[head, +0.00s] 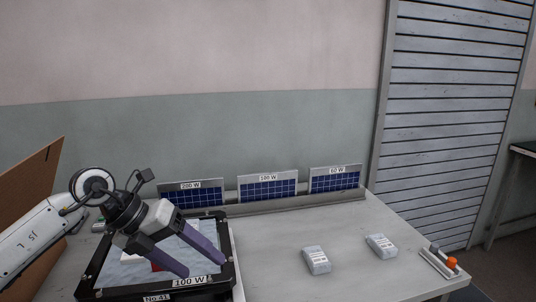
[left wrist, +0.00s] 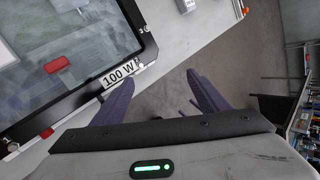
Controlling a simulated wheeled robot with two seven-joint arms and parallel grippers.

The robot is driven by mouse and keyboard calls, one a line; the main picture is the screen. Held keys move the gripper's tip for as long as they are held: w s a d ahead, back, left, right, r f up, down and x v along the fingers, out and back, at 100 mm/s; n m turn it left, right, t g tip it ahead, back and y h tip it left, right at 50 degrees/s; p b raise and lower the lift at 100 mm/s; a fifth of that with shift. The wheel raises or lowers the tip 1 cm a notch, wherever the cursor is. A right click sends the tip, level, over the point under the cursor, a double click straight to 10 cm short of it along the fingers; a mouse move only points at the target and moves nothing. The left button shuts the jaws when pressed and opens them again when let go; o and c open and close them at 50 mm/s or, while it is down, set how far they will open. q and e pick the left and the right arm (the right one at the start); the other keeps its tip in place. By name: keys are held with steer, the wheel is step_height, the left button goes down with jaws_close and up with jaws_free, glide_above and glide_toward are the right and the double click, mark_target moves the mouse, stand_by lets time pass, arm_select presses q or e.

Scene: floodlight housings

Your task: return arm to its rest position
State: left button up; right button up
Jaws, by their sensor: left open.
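My left arm comes in from the left in the head view. My left gripper (head: 187,256) is open and empty, with its two purple fingers apart above the black-framed housing (head: 226,268) labelled 100 W. In the left wrist view the fingers (left wrist: 160,98) are spread with only floor and the table edge between them. The housing (left wrist: 143,38) lies at the upper left there, with a red piece (left wrist: 68,65) inside it. My right gripper is in neither view.
Three blue panels labelled 200 W (head: 192,193), 180 W (head: 268,188) and 60 W (head: 335,180) stand along the table's back. Two grey-white blocks (head: 316,260) (head: 381,245) lie on the right half. An orange-tipped item (head: 451,263) is at the right edge. The table (head: 275,235) is clear between.

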arm_select(q)
steer(key=s+d+r+n+t+h, duration=0.2)
steer(key=d+r+h, duration=0.35)
steer(key=d, duration=0.25)
steer(key=s+d+r+n+t+h, duration=0.1)
steer(key=s+d+r+t+h, duration=0.2)
steer(key=d+h, duration=0.4)
steer(key=w+a+r+n+t+y, duration=0.1)
steer(key=w+a+n+t+y, duration=0.3)
steer(key=a+n+t+y, duration=1.2)
steer(key=s+a+f+n+g+y, duration=0.2)
steer(key=s+f+n+g, duration=0.15)
steer(key=f+n, duration=0.35)
steer(key=s+a+f+n+g+y, duration=0.2)
steer(key=a+f+n+g, duration=0.1)
steer(key=f+n+g, duration=0.4)
steer(key=s+a+f+n+g, duration=0.1)
steer(key=s+f+g, duration=0.4)
steer(key=s+f, duration=0.55)
steer(key=s+f+n+g, duration=0.1)
steer(key=s+f+g, duration=0.45)
steer(key=s, duration=0.85)
steer(key=w+d+f+t+h, duration=0.1)
steer(key=w+d+f+t, duration=0.1)
steer(key=f, duration=0.5)
steer(key=w+d+f+t+h, duration=0.2)
steer(key=d+f+t, duration=0.1)
steer(key=f, duration=0.4)
steer(key=shift+d+t, duration=0.2)
steer(key=shift+t, duration=0.3)
